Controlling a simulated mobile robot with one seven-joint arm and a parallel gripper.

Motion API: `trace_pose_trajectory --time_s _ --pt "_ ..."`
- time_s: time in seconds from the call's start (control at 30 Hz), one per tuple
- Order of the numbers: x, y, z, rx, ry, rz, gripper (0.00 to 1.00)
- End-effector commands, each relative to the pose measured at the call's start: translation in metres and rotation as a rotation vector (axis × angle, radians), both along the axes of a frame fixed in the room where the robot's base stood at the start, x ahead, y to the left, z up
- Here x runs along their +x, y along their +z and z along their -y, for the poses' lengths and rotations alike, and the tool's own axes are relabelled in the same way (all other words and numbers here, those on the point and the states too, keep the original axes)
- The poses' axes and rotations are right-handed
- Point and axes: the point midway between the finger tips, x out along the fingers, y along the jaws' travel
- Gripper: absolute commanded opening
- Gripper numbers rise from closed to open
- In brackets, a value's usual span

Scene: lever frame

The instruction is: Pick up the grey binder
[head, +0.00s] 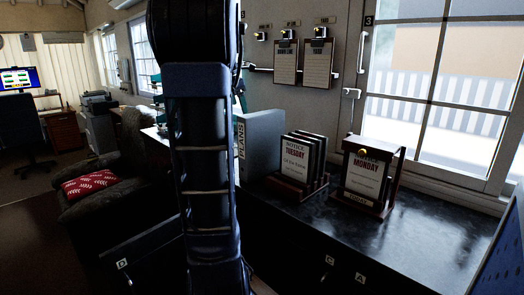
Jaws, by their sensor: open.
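The grey binder (263,142) stands upright on the dark counter, just right of my arm in the head view. Its spine faces me and carries a white label reading PLANS. My arm runs down the middle of the picture and passes close in front of the binder's left side, hiding what lies directly behind it. My gripper is not visible in this view.
A wooden frame (365,180) with a Monday notice stands farther right. The dark counter (425,235) is clear at the front right. Two clipboards (318,65) hang on the wall.

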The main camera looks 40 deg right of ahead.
Motion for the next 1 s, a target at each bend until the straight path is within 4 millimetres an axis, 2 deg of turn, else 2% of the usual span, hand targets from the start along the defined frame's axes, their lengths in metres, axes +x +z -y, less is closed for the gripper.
trace_pose_trajectory --time_s 0.03,0.1,0.2,0.3,0.47,0.7,1.0 --pt "-0.003 0.003 0.022 -0.010 0.033 -0.038 0.78" --pt "-0.008 0.007 0.046 -0.023 0.088 -0.087 0.78" --pt "-0.015 0.010 0.070 -0.033 0.146 -0.140 0.78" --pt "-0.018 0.012 0.082 -0.037 0.181 -0.170 0.78" --pt "-0.020 0.002 0.091 -0.037 0.196 -0.185 0.78" --pt "-0.021 -0.029 0.103 -0.037 0.197 -0.184 0.78" --pt "-0.021 -0.049 0.107 -0.036 0.197 -0.183 0.78"
